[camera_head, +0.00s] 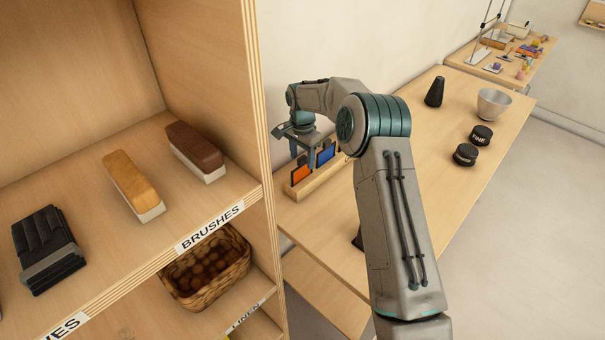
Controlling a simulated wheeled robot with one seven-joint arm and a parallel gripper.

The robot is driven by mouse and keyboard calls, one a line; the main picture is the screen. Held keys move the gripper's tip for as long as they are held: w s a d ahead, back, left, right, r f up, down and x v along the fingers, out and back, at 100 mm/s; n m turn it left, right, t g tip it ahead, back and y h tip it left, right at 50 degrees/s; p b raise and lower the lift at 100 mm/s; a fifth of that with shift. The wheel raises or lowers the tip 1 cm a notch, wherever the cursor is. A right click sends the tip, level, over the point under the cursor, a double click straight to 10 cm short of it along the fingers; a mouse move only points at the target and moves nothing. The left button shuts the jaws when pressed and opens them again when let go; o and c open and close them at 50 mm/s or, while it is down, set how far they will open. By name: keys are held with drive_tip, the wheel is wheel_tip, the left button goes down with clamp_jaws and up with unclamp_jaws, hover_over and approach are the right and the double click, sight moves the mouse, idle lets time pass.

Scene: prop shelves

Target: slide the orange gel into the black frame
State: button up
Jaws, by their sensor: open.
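The orange gel (301,174) stands upright in a pale wooden rack (298,193) on the long table, at its left end in the picture. A blue gel (325,155) stands in the same rack to its right. My gripper (301,157) points down just above the orange gel, with its fingers apart; I cannot tell whether they reach around the gel's top edge. A small dark piece (357,239) shows at the left edge of my arm on the table; it may be part of the black frame, mostly hidden by my arm.
A shelf unit (262,100) with brushes and a basket (205,268) stands close on the left. My arm hides the table's middle.

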clamp_jaws()
drive_tip(key=shift+r, duration=0.1)
drive_tip(key=shift+r+p, duration=1.95)
drive_tip(key=shift+r, duration=1.5)
